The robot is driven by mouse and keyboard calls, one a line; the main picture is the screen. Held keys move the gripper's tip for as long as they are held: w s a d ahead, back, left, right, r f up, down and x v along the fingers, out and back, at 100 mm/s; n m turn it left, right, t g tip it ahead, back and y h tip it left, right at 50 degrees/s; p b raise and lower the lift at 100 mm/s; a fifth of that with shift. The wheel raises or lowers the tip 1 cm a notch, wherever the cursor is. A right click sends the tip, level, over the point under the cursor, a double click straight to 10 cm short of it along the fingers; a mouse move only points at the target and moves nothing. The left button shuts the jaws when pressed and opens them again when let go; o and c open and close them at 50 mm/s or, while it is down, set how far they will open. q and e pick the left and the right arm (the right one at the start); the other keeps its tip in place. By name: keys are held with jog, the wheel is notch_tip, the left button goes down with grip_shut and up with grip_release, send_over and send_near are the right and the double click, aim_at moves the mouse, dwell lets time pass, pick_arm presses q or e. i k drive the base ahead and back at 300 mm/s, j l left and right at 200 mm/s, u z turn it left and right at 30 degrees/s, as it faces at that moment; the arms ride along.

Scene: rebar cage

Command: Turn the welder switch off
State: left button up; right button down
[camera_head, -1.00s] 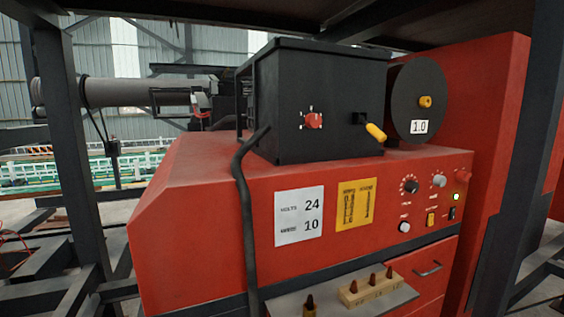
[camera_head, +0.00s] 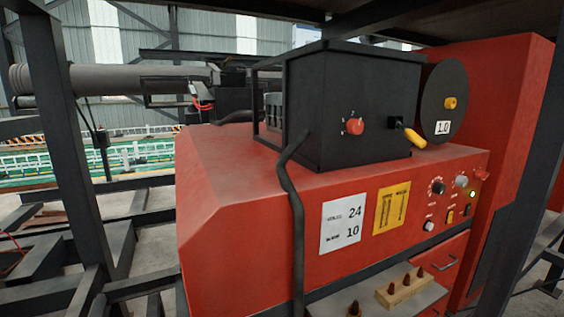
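The red welder (camera_head: 240,200) fills the middle and right of the head view. Its control panel at the right end of the front face has a small black switch (camera_head: 467,209) beneath a lit yellow-green lamp (camera_head: 472,194). The switch is too small to tell its position. A yellow switch (camera_head: 450,217) sits to its left, with a black knob (camera_head: 438,187) and a grey knob (camera_head: 461,181) above. A red knob (camera_head: 482,175) is at the panel's right edge. Neither of my grippers is in view.
A black box (camera_head: 350,95) with a red dial (camera_head: 355,125) and yellow-ended lever stands on the welder, beside a black spool (camera_head: 445,85). A black cable (camera_head: 292,205) hangs down the front. A tray (camera_head: 345,297) juts out below. Dark posts (camera_head: 65,140) frame both sides.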

aim_at(478, 175)
jog(key=z, duration=1.25)
jog(key=i+l, duration=0.25)
jog(key=l, duration=0.2)
